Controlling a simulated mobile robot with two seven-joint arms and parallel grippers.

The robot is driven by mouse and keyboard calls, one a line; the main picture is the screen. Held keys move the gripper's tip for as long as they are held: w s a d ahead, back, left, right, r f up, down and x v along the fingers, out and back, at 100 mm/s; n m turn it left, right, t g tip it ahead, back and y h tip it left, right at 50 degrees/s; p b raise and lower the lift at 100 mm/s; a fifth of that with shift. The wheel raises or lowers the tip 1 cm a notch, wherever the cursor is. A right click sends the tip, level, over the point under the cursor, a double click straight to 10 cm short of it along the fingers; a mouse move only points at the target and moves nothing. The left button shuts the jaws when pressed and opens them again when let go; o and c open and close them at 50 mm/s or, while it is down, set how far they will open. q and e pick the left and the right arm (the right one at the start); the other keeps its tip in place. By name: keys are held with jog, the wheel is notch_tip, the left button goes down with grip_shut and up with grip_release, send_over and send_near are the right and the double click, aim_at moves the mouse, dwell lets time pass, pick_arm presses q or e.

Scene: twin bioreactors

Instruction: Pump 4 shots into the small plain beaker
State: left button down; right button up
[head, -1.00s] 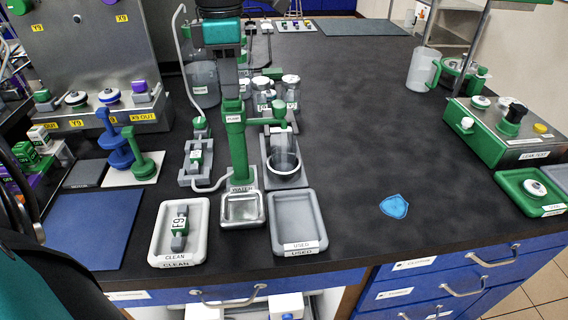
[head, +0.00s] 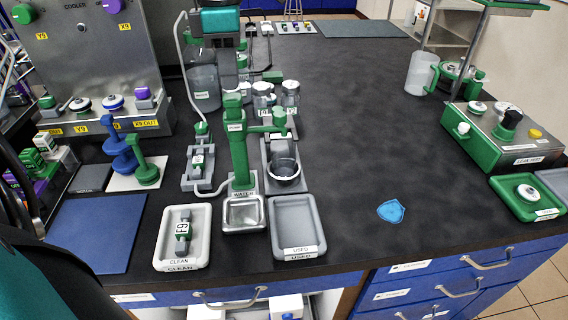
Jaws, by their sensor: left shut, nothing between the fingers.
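The green pump (head: 238,150) stands upright on its base, with its arm and spout (head: 280,118) reaching right. Its green top knob (head: 232,100) stands clear above the column's label. My left gripper (head: 229,86) comes down from the top of the head view. It is shut and empty, with its tips just above the knob; I cannot tell whether they touch. A small clear beaker (head: 285,172) sits below the spout on a grey stand; its fill level is too small to read. My right gripper does not show.
A metal water basin (head: 244,214) stands in front of the pump, between the white CLEAN tray (head: 160,240) and the grey USED tray (head: 297,225). Several lidded jars (head: 290,95) stand behind.

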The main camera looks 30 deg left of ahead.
aim_at(232, 97)
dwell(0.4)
pick_arm(q)
jog(key=shift+f+b, duration=1.6)
jog(key=shift+f, duration=0.35)
jog(key=shift+r, duration=0.15)
jog(key=shift+r+p, duration=1.4)
jog(key=shift+r, duration=0.45)
jog(key=shift+f, duration=0.15)
